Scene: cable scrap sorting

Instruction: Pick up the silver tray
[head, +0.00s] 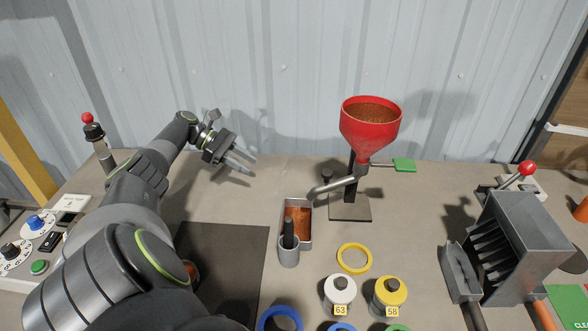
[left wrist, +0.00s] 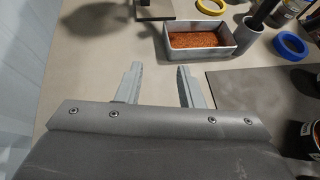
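The silver tray (head: 283,222) is a small rectangular metal tray holding orange-brown granules. It stands on the table below the spout of the red funnel (head: 369,135). In the left wrist view, the tray (left wrist: 203,53) is upper right of the fingertips. My left gripper (head: 246,164) is open and empty, above the table to the left of and behind the tray. Its two spread fingers also show in the left wrist view (left wrist: 160,67), apart from the tray. My right gripper is not in view.
A grey cup (head: 289,254) with a dark handle stands close against the tray's near end. A yellow ring (head: 354,258) lies to its right. White (head: 340,289) and yellow (head: 391,292) lidded jars stand nearer. A grey slotted machine (head: 505,240) is at right. A dark mat (head: 238,262) lies left.

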